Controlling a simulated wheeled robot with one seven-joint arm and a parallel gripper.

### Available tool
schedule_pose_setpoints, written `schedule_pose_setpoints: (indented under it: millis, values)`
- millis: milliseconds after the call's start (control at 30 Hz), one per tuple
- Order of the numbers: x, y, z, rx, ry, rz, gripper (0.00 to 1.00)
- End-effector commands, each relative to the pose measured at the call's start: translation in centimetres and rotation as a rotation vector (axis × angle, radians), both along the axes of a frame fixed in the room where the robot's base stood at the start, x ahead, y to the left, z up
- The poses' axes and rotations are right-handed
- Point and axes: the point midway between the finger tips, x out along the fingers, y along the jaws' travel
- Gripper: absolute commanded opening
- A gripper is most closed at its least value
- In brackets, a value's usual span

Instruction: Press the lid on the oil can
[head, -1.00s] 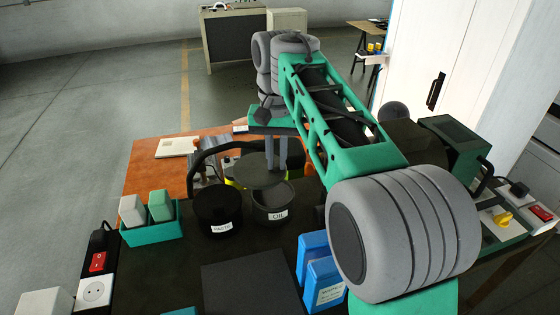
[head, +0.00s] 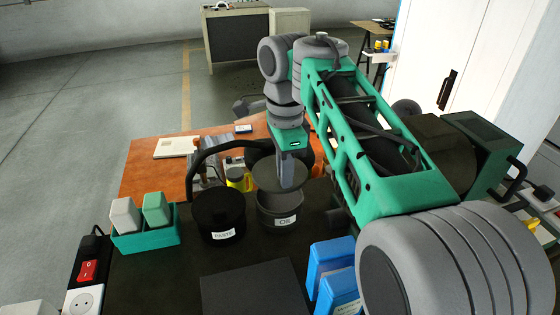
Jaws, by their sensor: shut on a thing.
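The oil can (head: 265,217) is a dark grey round pot with a white OIL label, standing on the dark bench top. Its round grey lid (head: 268,178) is flat and over the can's mouth, covering most or all of the opening. I cannot tell whether the lid touches the rim all round or hangs slightly above it. My gripper (head: 288,178) points straight down and is shut on the lid, near the middle of its top. The fingertips' grip is partly hidden.
A black PASTE pot (head: 218,214) stands close on the left. Blue boxes (head: 332,268) stand at the front right. A green tray (head: 146,242) with two blocks and a power strip (head: 86,272) are at the left. A dark flat panel (head: 252,288) lies in front.

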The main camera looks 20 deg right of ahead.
Motion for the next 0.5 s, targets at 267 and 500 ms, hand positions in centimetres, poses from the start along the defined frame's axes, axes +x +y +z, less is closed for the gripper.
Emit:
schedule_pose_setpoints:
  millis: [267, 500]
  values:
    - [0.0, -0.2, -0.7, 0.000, -0.002, -0.006, 0.00]
    - [0.0, -0.3, -3.4, 0.000, -0.001, -0.007, 0.00]
